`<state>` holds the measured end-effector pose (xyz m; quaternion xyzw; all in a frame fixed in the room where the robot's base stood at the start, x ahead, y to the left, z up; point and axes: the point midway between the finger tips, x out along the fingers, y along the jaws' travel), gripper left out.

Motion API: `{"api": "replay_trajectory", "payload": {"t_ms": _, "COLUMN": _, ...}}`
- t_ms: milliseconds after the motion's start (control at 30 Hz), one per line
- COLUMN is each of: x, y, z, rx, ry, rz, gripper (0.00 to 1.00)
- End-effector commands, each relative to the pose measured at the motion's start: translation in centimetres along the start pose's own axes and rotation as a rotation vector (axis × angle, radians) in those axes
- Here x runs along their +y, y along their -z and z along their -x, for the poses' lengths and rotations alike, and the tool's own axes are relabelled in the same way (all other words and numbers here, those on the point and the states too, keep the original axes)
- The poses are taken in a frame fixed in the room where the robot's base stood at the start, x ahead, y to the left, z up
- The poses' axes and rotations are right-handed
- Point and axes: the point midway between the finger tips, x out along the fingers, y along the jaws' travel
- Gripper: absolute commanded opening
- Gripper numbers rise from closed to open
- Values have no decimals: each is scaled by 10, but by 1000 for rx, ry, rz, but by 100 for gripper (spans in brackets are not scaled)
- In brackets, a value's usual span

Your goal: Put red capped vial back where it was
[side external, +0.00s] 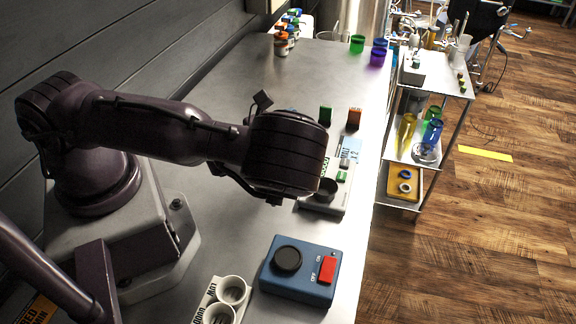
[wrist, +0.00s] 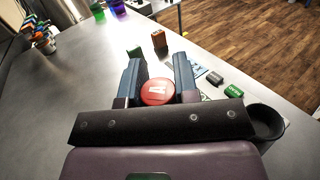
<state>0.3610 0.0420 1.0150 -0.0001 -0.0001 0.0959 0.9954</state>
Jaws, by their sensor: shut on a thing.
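The red cap of the vial (wrist: 157,92), marked with a white letter, shows from above between my fingers in the wrist view. My gripper (wrist: 158,70) is shut on it, with one blue finger on each side. The vial's body below the cap is hidden, so I cannot tell whether it touches anything. In the side external view my arm hides the gripper and the vial; they are over the metal bench (side external: 215,95). Several vials with orange, blue and green caps (side external: 285,38) stand grouped at the bench's far end, also in the wrist view (wrist: 40,38).
Beyond my gripper stand a green block (side external: 325,113) and an orange block (side external: 354,117). A pale device (side external: 335,205) with a dark round part lies beside my arm. A blue switch box (side external: 302,270) and white cup holder (side external: 222,300) are in front. Green and purple containers (side external: 377,58) stand far back.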

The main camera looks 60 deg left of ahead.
Motion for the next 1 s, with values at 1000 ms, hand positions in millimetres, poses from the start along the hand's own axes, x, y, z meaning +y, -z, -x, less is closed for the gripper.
{"api": "replay_trajectory", "payload": {"t_ms": 1000, "x": 0, "y": 76, "z": 0, "rx": 0, "ry": -4, "rz": 0, "gripper": 40}}
